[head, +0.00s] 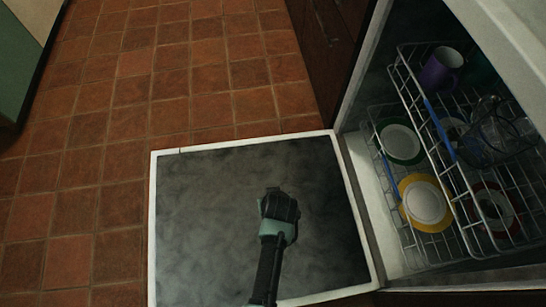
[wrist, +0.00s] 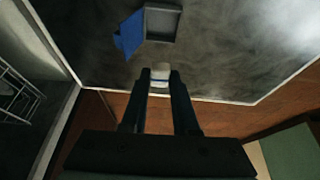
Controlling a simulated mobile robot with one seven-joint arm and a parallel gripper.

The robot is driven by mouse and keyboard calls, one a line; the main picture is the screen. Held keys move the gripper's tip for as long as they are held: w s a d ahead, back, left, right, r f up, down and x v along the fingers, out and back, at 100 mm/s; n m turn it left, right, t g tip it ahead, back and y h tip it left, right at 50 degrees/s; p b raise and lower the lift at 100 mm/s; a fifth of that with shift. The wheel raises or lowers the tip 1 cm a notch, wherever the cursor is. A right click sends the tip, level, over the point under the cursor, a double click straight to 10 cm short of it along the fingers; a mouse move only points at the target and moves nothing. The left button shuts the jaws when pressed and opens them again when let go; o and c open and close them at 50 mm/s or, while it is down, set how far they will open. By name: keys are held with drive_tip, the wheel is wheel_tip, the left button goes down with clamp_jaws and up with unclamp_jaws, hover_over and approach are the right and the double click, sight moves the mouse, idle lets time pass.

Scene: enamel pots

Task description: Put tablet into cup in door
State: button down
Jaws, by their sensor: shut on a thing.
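My gripper (head: 280,207) is over the open dishwasher door in the head view. In the wrist view, my gripper (wrist: 160,80) is shut on a small white tablet (wrist: 160,70) with a blue band, held between the fingertips. The cup (wrist: 163,24) is a square grey recess in the dark inner face of the door (wrist: 90,60), ahead of the tablet. Its blue lid (wrist: 129,34) stands open on the left side. The tablet is apart from the cup in the picture; its height above the door is hard to tell. The head view shows neither tablet nor cup clearly.
The dishwasher's wire racks (head: 445,150) hold a purple mug (head: 440,68), a green-rimmed plate (head: 401,142), a yellow-rimmed plate (head: 425,203) and other dishes on the right. The door (head: 215,215) lies flat with a pale edge. Tiled floor (head: 120,130) is clear on the left.

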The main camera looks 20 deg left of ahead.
sight(255, 218)
wheel_tip(255, 218, down, 8)
drive_tip(key=b, duration=0.7)
drive_tip(key=shift+r, duration=0.1)
drive_tip(key=shift+f+b, duration=1.55)
drive_tip(key=shift+f, duration=0.45)
drive_tip(key=shift+f, duration=0.4)
drive_tip(key=c, duration=0.6)
unclamp_jaws()
drive_tip(key=shift+r, duration=0.1)
